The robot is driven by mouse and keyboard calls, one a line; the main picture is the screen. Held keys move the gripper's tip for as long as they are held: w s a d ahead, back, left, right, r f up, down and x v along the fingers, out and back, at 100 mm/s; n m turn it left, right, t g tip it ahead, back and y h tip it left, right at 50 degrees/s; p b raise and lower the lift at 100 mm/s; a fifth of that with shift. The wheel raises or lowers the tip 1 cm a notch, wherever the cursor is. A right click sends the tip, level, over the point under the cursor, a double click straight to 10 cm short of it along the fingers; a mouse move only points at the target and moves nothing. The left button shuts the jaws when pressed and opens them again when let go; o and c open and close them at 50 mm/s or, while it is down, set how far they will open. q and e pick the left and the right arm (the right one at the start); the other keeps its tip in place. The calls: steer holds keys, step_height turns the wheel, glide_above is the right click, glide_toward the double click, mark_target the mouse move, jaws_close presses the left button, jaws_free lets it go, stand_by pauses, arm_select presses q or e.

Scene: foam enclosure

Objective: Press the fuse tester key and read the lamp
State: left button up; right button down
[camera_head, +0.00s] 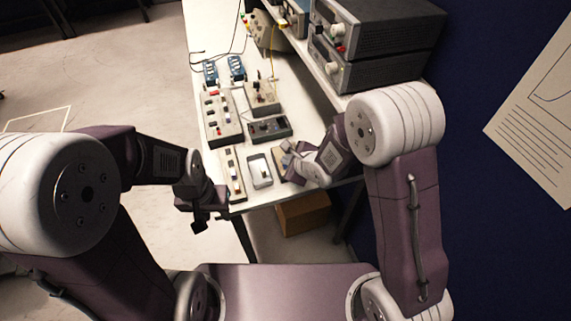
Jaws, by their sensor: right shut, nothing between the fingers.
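My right gripper (288,149) is shut and empty, low over a small tan-and-grey unit (278,160) at the near right of the white bench (215,27). This unit may be the fuse tester; my gripper and wrist cover much of it, and I cannot tell whether the fingers touch a key. No lit lamp can be made out on it. My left gripper (197,222) hangs off the bench's near left corner, away from the devices; its fingers are too dark and small to read.
A pale tray (261,172) and a narrow strip box (234,174) lie left of the unit. A dark box (270,129), a grey panel (223,120) and two blue meters (210,72) stand behind. Instruments (370,72) fill the right shelf. A cardboard box (303,213) is below.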

step_height(320, 180, up, 5)
steer(key=p, duration=0.5)
stand_by(0.4)
stand_by(0.9)
steer(key=shift+d, duration=0.3)
steer(key=s+d+r+n+g+h, duration=0.1)
steer(key=s+d+n+g+h, duration=0.25)
steer(key=s+d+n, duration=0.55)
steer(key=s+d+r+n+g, duration=0.1)
steer(key=s+d+n+g, duration=0.2)
steer(key=s+d+n, duration=0.4)
steer(key=s+n+h, duration=0.1)
steer(key=s+n, duration=0.2)
steer(key=n, duration=0.1)
steer(key=shift+d+r+n, duration=0.25)
steer(key=shift+d+n, duration=0.1)
steer(key=shift+n, duration=0.05)
